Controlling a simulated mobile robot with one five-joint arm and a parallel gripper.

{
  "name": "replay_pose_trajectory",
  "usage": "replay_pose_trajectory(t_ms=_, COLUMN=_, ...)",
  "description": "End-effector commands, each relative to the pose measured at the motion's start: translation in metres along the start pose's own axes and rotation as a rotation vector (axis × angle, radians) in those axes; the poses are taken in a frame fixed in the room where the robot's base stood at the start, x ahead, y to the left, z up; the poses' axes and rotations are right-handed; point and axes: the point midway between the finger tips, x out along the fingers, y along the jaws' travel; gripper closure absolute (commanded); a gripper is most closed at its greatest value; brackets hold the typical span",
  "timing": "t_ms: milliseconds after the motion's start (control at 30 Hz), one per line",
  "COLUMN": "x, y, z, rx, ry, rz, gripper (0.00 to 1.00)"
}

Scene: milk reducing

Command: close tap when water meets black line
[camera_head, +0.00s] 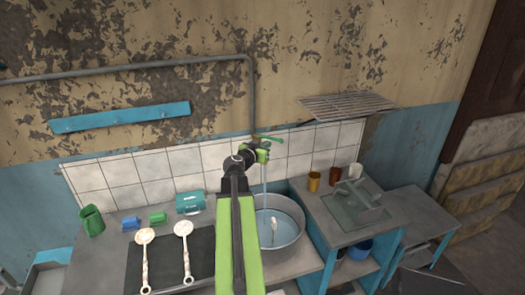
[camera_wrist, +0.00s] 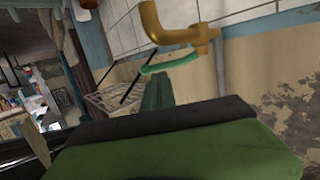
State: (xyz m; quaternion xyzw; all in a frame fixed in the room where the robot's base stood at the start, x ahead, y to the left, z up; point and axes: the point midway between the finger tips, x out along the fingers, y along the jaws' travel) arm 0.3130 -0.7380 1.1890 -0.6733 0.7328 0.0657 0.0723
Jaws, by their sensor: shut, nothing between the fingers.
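The tap's green handle (camera_head: 270,139) shows just above my gripper (camera_head: 262,153) at the tiled wall. In the wrist view, the brass tap pipe (camera_wrist: 178,35) and the green handle (camera_wrist: 170,63) are close in front of my gripper (camera_wrist: 158,82). My gripper is shut and empty; I cannot tell whether its tip touches the handle. A thin blue water stream (camera_head: 265,195) falls from the tap into a round metal basin (camera_head: 282,249). Pale blue water (camera_head: 290,213) stands in the basin. A small whitish object (camera_head: 273,227) is in it. I cannot make out the black line.
A turquoise box (camera_head: 190,202) and a green mug (camera_head: 91,221) stand at the back left. A wire rack (camera_head: 347,104) hangs above.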

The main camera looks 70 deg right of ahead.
Motion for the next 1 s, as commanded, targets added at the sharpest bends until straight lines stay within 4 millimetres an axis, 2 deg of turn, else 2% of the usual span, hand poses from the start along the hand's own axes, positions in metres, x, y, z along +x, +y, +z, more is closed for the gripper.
replay_pose_trajectory(t_ms=33, x=0.013, y=-0.003, z=0.002, rx=0.000, ry=0.000, rz=0.000, gripper=1.00)
replay_pose_trajectory(t_ms=200, x=0.038, y=-0.004, z=0.001, rx=0.000, ry=0.000, rz=-0.001, gripper=1.00)
replay_pose_trajectory(t_ms=367, x=0.046, y=-0.005, z=0.001, rx=0.000, ry=0.000, rz=-0.004, gripper=1.00)
replay_pose_trajectory(t_ms=633, x=0.046, y=-0.006, z=0.000, rx=-0.001, ry=0.000, rz=-0.006, gripper=1.00)
replay_pose_trajectory(t_ms=667, x=0.062, y=-0.002, z=-0.003, rx=0.001, ry=0.000, rz=0.004, gripper=1.00)
replay_pose_trajectory(t_ms=733, x=0.052, y=-0.003, z=-0.001, rx=0.000, ry=0.000, rz=-0.002, gripper=1.00)
replay_pose_trajectory(t_ms=1000, x=0.045, y=-0.014, z=0.001, rx=-0.016, ry=0.000, rz=-0.083, gripper=1.00)
